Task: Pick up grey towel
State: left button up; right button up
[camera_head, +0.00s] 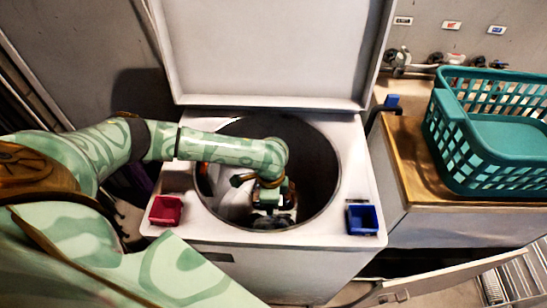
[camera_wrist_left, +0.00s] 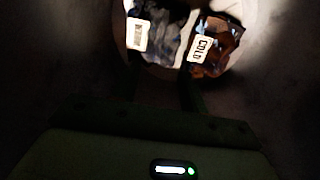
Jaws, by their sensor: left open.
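The white top-loading washer (camera_head: 300,262) stands open with its lid up. My left arm reaches over its rim, and my left gripper (camera_head: 271,212) is open, pointing down inside the drum (camera_head: 318,165). In the left wrist view the gripper (camera_wrist_left: 163,78) shows as dark fingers. Beyond them lie a grey cloth (camera_wrist_left: 168,32) with a white tag, likely the grey towel, and a brown-orange cloth (camera_wrist_left: 218,45) tagged COLD. I cannot tell whether the fingers touch either cloth. The dim light and my arm hide much of the drum floor.
A red bin (camera_head: 166,210) and a blue bin (camera_head: 362,219) sit at the washer's front corners. A teal laundry basket (camera_head: 487,190) stands on the wooden top at right. The raised lid (camera_head: 275,50) stands behind the opening, and the drum wall surrounds my gripper.

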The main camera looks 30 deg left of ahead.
pick_arm(q)
jog(key=b, duration=0.3)
send_over(271, 220)
notch_tip(271, 220, down, 8)
jog(key=shift+r, duration=0.2)
notch_tip(271, 220, down, 6)
jog(key=b, duration=0.3)
jog(key=shift+r, duration=0.35)
pick_arm(e)
notch_tip(271, 220, down, 7)
jog(key=s, duration=0.2)
jog(key=shift+a+r+g, duration=0.15)
jog(key=shift+g, duration=0.15)
pick_arm(q)
grip_shut()
pick_arm(e)
jog(key=shift+s, duration=0.1)
